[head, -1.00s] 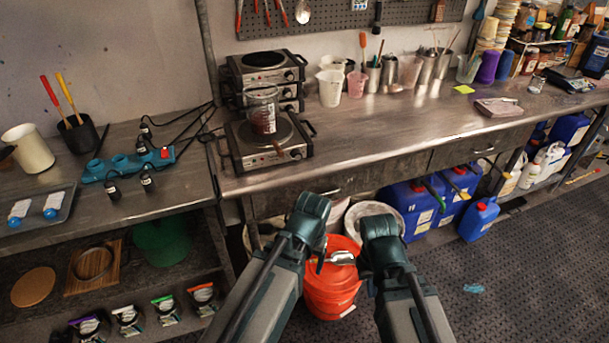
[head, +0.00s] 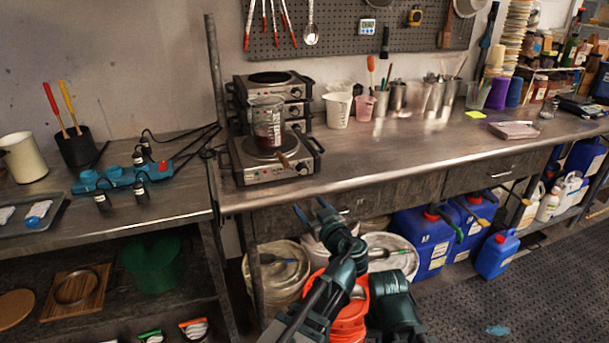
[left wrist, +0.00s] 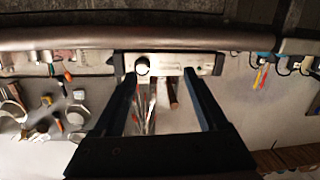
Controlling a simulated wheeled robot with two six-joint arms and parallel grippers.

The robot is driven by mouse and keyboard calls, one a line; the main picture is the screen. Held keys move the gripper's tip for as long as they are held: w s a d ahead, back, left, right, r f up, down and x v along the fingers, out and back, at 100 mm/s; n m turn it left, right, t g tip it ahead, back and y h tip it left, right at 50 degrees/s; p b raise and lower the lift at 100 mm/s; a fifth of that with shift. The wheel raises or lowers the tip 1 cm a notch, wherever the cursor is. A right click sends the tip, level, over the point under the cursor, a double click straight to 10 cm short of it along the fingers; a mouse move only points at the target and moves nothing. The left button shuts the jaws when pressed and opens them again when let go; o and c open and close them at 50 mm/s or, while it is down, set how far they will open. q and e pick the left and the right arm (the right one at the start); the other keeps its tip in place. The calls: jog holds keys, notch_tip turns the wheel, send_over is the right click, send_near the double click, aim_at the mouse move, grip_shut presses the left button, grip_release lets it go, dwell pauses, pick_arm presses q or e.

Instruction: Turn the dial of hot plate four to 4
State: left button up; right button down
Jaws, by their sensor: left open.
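The front hot plate (head: 272,158) sits on the metal bench near its front edge, with a glass beaker (head: 268,124) of dark red content on top. Its dial (head: 302,168) is at the right of its front panel; the setting is too small to read. More hot plates (head: 268,88) are stacked behind it. I see no number telling which is four. My left gripper (head: 309,204) is open and empty, below and in front of the bench edge. In the left wrist view, a panel with a dial (left wrist: 142,66) shows between the open fingers (left wrist: 160,76), apart from them.
Cups and metal pots (head: 397,96) stand to the right. The bench front right of the plate is clear.

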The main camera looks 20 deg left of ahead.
aim_at(304, 171)
pick_arm(q)
jog(key=w+a+r, duration=0.1)
jog(key=w, duration=0.3)
jog(key=w+a+t, duration=0.1)
jog(key=w+a, duration=0.1)
jog(key=w, duration=0.2)
jog(key=w+a+r+t, duration=0.1)
jog(key=w+a, duration=0.1)
jog(key=w, duration=0.2)
jog(key=shift+w+a+r, duration=0.1)
jog(key=shift+w+r, duration=0.2)
jog(key=shift+c, duration=0.2)
grip_shut()
